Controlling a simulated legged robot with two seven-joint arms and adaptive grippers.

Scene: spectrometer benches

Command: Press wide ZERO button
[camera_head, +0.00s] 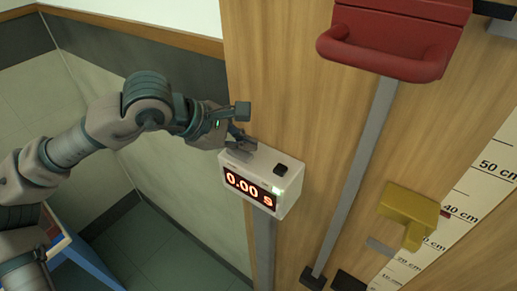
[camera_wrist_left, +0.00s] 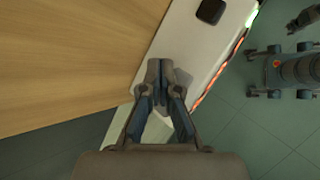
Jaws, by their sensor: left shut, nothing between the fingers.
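The white timer box (camera_head: 262,180) is mounted at the wooden board and shows red digits "0.00 s" on its front. A black square button (camera_head: 283,169) is on its top; it also shows in the left wrist view (camera_wrist_left: 211,11). My left gripper (camera_head: 243,146) is shut and empty over the left end of the box top. In the left wrist view its fingertips (camera_wrist_left: 160,66) are together above the white top. A grey patch (camera_wrist_left: 184,77) shows beside and partly behind them; I cannot tell whether it is the wide ZERO button or a shadow. Contact is unclear.
The wooden board (camera_head: 290,60) rises behind the box. A red handled block (camera_head: 400,35), a grey rail (camera_head: 355,175), a yellow block (camera_head: 408,212) and a centimetre scale (camera_head: 465,205) are to the right. A blue-edged table (camera_head: 85,265) is at lower left.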

